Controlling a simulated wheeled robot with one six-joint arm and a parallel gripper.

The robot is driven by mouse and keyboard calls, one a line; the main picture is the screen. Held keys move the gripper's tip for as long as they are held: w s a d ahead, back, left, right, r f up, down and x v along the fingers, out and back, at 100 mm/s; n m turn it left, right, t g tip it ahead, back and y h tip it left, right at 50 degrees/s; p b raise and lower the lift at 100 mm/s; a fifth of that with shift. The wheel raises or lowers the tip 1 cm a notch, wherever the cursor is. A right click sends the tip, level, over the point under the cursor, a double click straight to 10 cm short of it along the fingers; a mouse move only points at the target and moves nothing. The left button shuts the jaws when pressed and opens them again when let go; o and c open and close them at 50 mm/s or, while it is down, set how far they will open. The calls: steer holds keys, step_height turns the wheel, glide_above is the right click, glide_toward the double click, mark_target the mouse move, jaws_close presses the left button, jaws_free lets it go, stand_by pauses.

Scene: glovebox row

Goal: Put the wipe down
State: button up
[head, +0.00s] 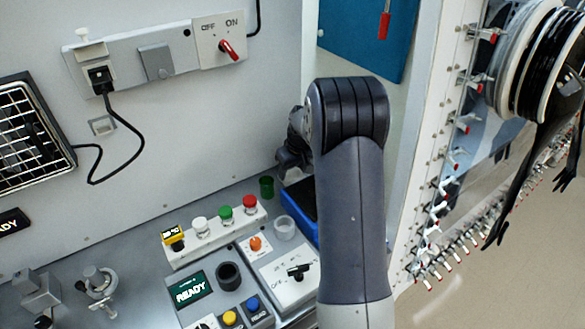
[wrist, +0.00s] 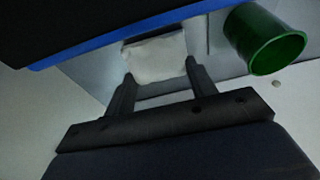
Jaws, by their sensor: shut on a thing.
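The wipe (wrist: 155,60) is a pale, folded cloth between the fingertips in the wrist view. My gripper (wrist: 158,80) is shut on it, with one dark finger on each side. A grey surface lies behind the wipe; I cannot tell whether the wipe touches it. In the head view my arm hides the wipe and most of the gripper.
A green cup (wrist: 265,40) stands close to the right of the wipe in the wrist view; it also shows in the head view (head: 266,187). A blue-edged dark tray (head: 300,210) is beside it. A clear cup (head: 284,227) and a button box (head: 215,233) stand nearby.

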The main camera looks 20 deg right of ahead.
steer(key=shift+f, duration=0.2)
steer(key=o, duration=1.2)
steer(key=shift+r, duration=0.1)
steer(key=shift+r, duration=0.25)
steer(key=b+v, duration=0.1)
steer(key=v, duration=1)
steer(key=shift+r, duration=0.3)
steer(key=shift+s, duration=0.1)
